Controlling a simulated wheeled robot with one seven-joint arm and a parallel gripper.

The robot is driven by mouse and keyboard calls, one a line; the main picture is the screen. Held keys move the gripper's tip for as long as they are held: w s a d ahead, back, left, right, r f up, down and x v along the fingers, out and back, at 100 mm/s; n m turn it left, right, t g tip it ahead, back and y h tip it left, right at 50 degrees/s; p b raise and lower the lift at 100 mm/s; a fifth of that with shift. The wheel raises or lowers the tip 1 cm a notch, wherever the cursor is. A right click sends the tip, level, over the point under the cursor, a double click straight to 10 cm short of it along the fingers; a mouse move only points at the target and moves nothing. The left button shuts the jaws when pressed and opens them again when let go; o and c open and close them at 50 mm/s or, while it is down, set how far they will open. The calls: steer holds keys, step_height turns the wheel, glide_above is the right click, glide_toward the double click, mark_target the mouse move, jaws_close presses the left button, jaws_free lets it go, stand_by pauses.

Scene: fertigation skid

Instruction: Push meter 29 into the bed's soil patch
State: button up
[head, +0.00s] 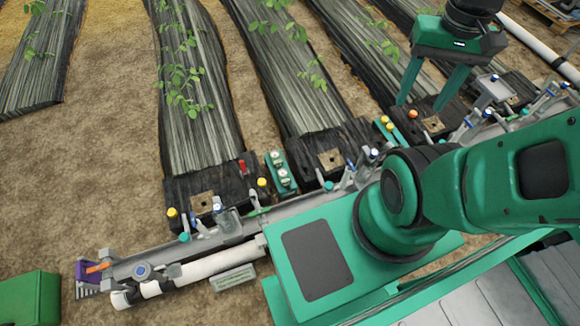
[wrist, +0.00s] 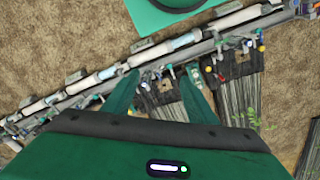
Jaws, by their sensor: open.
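My gripper (head: 421,106) is open and empty at the upper right in the head view, with its two green fingers pointing down above the black bed ends. The wrist view shows its spread fingers (wrist: 163,72) with the skid rail between and beyond them. Several bed ends have a square brown soil patch: one at left (head: 203,203), one in the middle (head: 330,159) and one close to my fingers (head: 433,124). Small grey devices stand along the rail, one at left (head: 225,217) and one at right (head: 493,88). No number is readable, so I cannot tell which is meter 29.
A grey rail with a white pipe (head: 215,262) runs along the bed ends. Coloured knobs and a teal gauge panel (head: 280,172) stick up between beds. Plants grow through the black covers. A green box (head: 32,297) stands at lower left. Bare soil lies between beds.

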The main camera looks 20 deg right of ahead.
steer(key=o, duration=0.5)
steer(key=shift+r, duration=0.25)
steer(key=shift+o, duration=0.7)
steer(key=w+d+f+n, duration=0.1)
steer(key=w+n, duration=0.1)
steer(key=w, duration=0.4)
steer(key=w+d+f+n, duration=0.1)
steer(key=w+f, duration=0.1)
steer(key=w, duration=0.5)
steer(key=shift+d+f+n, duration=0.25)
steer(key=shift+d+n, duration=0.1)
steer(key=shift+n, duration=0.05)
steer(key=w+a+f+n+t, duration=0.15)
steer(key=w+f+n, duration=0.65)
steer(key=w+f, duration=1.65)
steer(key=n+y, duration=0.4)
steer(key=n, duration=0.3)
glide_toward(283, 175)
steer(key=shift+s+a+f+t, duration=0.1)
steer(key=shift+s+t, duration=0.2)
steer(key=shift+t, duration=0.05)
steer(key=x, duration=1)
steer(key=shift+a+f, duration=0.1)
steer(key=shift+f, duration=0.2)
